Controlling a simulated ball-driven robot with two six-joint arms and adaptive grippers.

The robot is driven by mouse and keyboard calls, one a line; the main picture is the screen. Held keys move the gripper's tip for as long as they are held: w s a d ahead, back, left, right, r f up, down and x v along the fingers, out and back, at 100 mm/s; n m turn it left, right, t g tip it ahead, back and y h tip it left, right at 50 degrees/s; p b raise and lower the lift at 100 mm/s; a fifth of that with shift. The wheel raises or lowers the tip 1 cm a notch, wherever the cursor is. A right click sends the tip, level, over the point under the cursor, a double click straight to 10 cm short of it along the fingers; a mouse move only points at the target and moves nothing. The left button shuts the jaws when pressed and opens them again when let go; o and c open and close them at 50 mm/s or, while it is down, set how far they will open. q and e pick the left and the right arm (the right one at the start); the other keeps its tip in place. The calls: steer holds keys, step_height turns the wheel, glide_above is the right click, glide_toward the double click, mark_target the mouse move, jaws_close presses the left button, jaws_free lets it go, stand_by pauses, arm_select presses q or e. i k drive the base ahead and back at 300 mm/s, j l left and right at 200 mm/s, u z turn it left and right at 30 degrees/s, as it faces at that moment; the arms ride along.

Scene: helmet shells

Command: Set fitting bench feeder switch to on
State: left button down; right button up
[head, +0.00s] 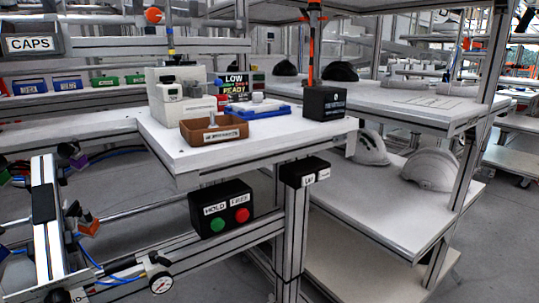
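The white fitting bench (175,150) stands in the middle of the head view. A small black box (305,171) with two small white labels is fixed at the bench's front right corner; its labels are too small to read. A dark unit marked LOW and READY (244,82) stands at the back of the bench. I cannot tell which of these carries the feeder switch, or its position. Neither of my grippers shows in the head view.
A black HOLD/FREE box (221,209) with green and red buttons hangs under the bench. On the bench are a brown tray (214,129), a blue-and-white fixture (257,108) and a black block (325,103). White helmet shells (429,170) lie on the right lower shelf.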

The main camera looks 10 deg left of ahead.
mark_target(170, 79)
steer(key=u, duration=0.95)
steer(key=i+j+z, duration=0.3)
steer(key=i+j, duration=0.25)
